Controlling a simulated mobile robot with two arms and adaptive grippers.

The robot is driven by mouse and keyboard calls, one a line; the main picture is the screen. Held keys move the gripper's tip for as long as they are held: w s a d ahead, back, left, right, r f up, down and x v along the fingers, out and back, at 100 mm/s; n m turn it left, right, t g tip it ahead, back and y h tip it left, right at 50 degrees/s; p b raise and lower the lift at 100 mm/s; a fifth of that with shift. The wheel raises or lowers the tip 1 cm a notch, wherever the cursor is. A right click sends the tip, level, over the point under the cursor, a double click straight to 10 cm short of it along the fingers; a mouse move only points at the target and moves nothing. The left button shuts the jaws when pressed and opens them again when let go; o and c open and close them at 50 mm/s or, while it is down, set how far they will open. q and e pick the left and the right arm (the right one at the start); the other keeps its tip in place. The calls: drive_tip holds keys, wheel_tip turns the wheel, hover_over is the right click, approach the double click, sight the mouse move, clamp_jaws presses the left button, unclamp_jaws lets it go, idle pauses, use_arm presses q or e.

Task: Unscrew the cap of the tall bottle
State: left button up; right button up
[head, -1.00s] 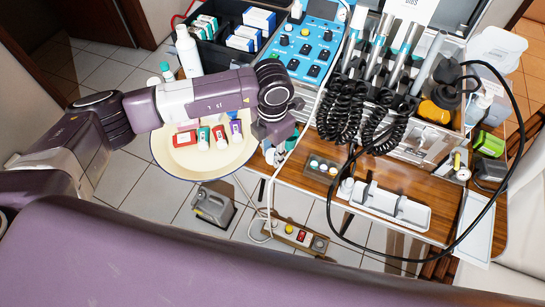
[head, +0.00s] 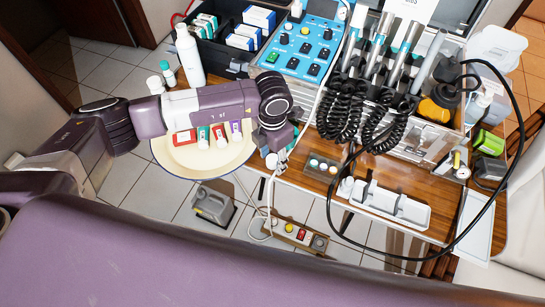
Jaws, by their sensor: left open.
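A tall white bottle (head: 189,58) stands upright at the upper left, beside the black box. Its narrow top (head: 181,30) points up and the cap appears to be on. My left arm crosses the picture below the bottle. My left gripper (head: 277,158) hangs at the end of that arm, over the table's front left edge, right of and below the bottle. It is apart from the bottle and appears empty; its fingers are small and partly hidden by the wrist. My right gripper is not in view.
Two small bottles (head: 167,73) stand left of the tall bottle. A round cream tray (head: 190,165) holds several small coloured containers under my arm. The black box (head: 215,62), blue control panel (head: 300,48) and coiled black cords (head: 345,110) crowd the table (head: 300,178).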

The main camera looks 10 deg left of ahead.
sight(272, 159)
use_arm(q)
drive_tip(key=shift+r, duration=0.2)
wheel_tip(272, 159, up, 12)
drive_tip(key=b, duration=0.1)
